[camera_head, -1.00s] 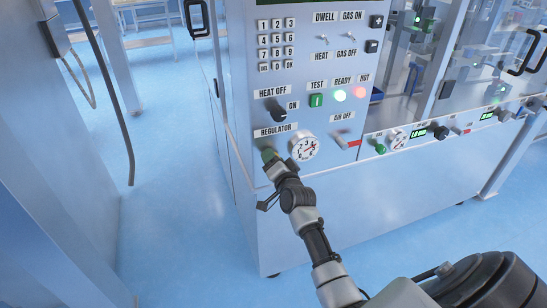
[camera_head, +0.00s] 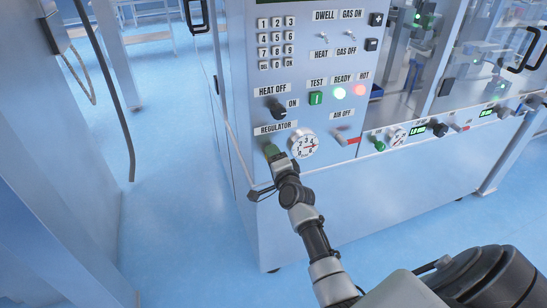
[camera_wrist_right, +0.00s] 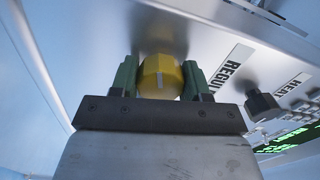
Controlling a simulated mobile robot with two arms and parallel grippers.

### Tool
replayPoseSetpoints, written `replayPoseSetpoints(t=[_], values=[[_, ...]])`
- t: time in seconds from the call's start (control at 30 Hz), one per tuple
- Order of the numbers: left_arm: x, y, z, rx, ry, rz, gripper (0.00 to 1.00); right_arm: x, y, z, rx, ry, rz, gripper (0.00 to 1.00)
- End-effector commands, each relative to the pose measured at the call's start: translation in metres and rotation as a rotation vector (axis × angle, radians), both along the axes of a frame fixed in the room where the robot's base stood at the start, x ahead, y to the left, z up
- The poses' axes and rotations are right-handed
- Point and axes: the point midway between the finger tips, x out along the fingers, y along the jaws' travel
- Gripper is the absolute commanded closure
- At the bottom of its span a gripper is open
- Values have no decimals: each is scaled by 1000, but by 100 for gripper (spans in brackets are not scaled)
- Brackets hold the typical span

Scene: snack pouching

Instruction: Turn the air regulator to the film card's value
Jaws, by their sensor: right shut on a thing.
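The yellow regulator knob (camera_wrist_right: 161,78) shows in the right wrist view, with a pale pointer line on its face. My right gripper (camera_head: 271,151) is shut on this knob, its green fingers on either side. In the head view the gripper hides the knob below the REGULATOR label (camera_head: 275,128). The round white pressure gauge (camera_head: 305,144) is just right of the gripper. Its red needle points roughly right, but the exact reading is too small to tell. I cannot make out a film card in these views. My left gripper is out of view.
Above the gauge is the black heat knob (camera_head: 279,110). The red-handled air valve (camera_head: 347,141) is to the right. A keypad (camera_head: 276,44) and lit lamps are higher on the panel. Open blue floor (camera_head: 170,230) lies left of the cabinet.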

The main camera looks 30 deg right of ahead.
Motion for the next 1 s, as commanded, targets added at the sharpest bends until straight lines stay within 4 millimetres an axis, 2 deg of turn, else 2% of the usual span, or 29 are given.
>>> replayPoseSetpoints(t=[0.27, 0.3, 0.43, 0.77, 0.87, 1.0], values=[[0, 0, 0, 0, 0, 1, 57, 0, 0, -1, -1, 2, 1, 78], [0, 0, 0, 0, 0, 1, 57, 0, 0, -1, -1, 2, 1, 48], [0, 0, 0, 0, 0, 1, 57, 0, 0, -1, -1, 2, 1, 28], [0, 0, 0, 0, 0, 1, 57, -4, 1, -1, -1, 1, 0, 28], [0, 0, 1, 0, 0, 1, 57, -15, 4, -2, -1, 2, 1, 28], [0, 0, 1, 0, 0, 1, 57, -42, 10, -3, -1, 3, 0, 28]])
